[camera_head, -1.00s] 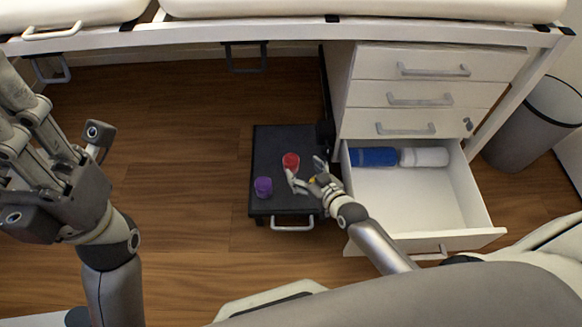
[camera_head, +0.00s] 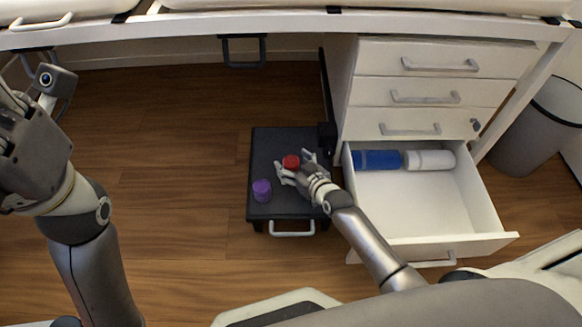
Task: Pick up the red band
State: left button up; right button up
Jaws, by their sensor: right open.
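The red band (camera_head: 291,162) is a small red roll on the black low platform (camera_head: 270,139), near its middle. My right gripper (camera_head: 292,164) is open, with its fingers spread close around the red band from the lower right. I cannot tell whether a finger touches it. My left gripper (camera_head: 25,115) is at the left edge, raised well away from the platform and partly cut off by the frame. Its fingertips are out of view.
A purple roll (camera_head: 262,191) stands on the platform at lower left of the red band. To the right, an open white drawer (camera_head: 424,204) holds a blue roll (camera_head: 376,160) and a white roll (camera_head: 430,160). A grey bin (camera_head: 541,125) stands far right. The wooden floor at left is clear.

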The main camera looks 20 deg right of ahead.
jog(key=c, duration=1.1)
jog(key=shift+r, duration=0.1)
